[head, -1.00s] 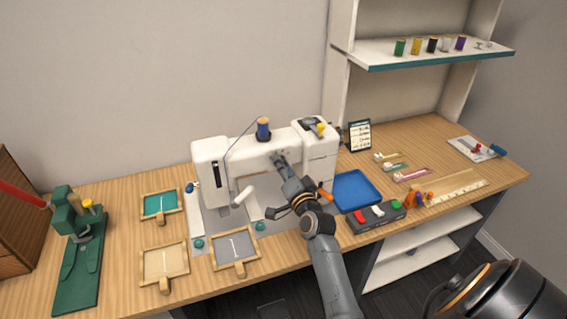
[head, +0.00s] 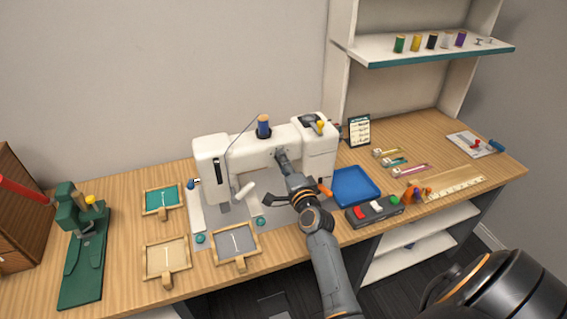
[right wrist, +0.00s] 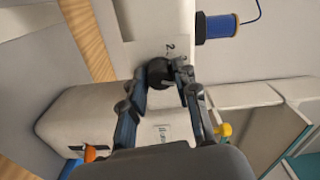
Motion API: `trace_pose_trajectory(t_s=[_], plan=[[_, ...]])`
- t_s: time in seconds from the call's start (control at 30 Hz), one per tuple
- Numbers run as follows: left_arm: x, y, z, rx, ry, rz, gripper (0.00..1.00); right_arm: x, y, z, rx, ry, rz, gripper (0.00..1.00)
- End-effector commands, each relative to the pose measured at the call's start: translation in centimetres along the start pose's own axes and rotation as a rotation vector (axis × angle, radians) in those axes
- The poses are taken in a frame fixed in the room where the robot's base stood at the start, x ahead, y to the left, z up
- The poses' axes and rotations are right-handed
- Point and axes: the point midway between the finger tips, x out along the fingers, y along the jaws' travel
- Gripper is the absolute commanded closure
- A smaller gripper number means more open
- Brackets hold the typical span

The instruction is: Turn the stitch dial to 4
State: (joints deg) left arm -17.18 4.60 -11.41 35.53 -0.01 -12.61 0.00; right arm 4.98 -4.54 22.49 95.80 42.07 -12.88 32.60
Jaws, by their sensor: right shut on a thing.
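The white sewing machine (head: 240,154) stands on the wooden table. The stitch dial (right wrist: 158,71) is a dark round knob on the machine's front face, with a "2" printed beside it in the right wrist view. My right gripper (right wrist: 166,76) is shut on the dial, one finger on each side. I cannot read the dial's pointer or setting. My left gripper is not in view.
A blue tray (head: 354,187) and a dark box with coloured buttons (head: 375,210) lie right of the arm. Framed fabric pieces (head: 166,258) lie left and in front of the machine. A blue thread spool (head: 263,127) stands on top. A green press (head: 82,245) is far left.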

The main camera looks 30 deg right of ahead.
Motion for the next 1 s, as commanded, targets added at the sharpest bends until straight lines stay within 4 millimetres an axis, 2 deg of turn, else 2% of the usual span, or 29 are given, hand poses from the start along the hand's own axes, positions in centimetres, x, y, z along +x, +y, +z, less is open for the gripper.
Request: trace_pose_trajectory(t_s=[0.27, 0.3, 0.4, 0.77, 0.87, 1.0], plan=[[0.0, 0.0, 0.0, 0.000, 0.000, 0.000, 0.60, 0.0, 0.0, -0.1, -0.001, 0.001, -0.001, 1.00], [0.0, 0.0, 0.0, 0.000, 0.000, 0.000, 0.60, 0.0, 0.0, -0.1, -0.001, 0.001, -0.001, 0.66], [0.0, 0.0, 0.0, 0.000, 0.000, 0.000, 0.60, 0.0, 0.0, -0.1, -0.001, 0.001, -0.001, 0.47], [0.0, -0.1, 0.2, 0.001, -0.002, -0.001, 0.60, -0.4, 0.0, 0.0, -0.002, 0.000, 0.000, 0.47], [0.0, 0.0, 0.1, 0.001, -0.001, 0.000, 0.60, -1.5, 0.1, 0.0, -0.002, 0.000, 0.001, 0.47], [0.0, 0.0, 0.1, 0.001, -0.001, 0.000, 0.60, -4.3, 0.2, 0.0, -0.003, 0.000, 0.003, 0.47]])
